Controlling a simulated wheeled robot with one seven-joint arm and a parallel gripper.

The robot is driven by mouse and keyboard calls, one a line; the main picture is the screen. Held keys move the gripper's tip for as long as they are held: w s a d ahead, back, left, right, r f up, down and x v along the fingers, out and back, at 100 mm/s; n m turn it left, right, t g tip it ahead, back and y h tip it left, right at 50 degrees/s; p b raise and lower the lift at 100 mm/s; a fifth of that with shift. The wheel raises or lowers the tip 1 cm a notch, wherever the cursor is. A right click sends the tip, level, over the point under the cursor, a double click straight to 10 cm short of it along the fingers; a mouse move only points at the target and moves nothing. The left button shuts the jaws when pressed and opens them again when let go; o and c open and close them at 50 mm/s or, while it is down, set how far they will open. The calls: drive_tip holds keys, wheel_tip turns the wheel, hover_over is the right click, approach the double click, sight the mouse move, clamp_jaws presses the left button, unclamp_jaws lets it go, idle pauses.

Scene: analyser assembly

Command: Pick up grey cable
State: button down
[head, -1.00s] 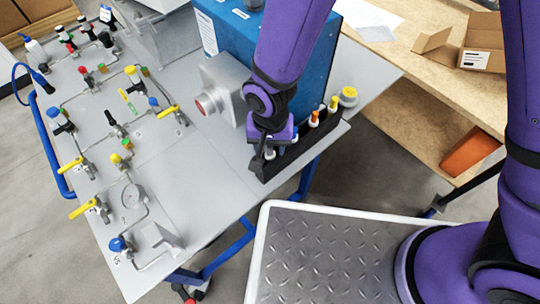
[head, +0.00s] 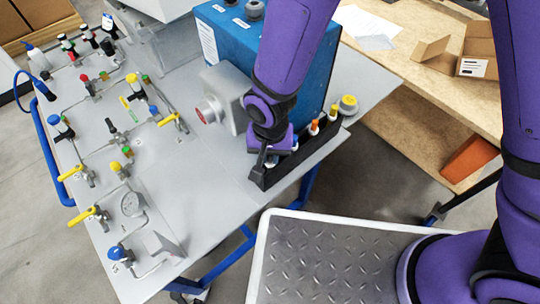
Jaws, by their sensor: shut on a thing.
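My gripper (head: 264,158) is at the left end of a black rack (head: 300,163) on the near edge of the grey table. It is shut on the grey cable, at the rack's left end. The gripper and wrist hide most of the cable, so I cannot tell whether it is still seated in the rack. Other coloured cable ends stand in the rack to the right: an orange one (head: 314,127) and a yellow one (head: 333,112), with a blue one partly hidden beside my gripper.
A blue analyser box (head: 228,45) with a grey side housing (head: 226,98) stands just behind the rack. Valves and tubing fill the table's left side. A yellow-topped part (head: 348,104) stands at the rack's right end. The table between rack and valves (head: 195,190) is clear.

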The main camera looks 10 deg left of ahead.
wheel_tip(320, 180, up, 25)
idle(1.4)
drive_tip(key=shift+f, duration=0.15)
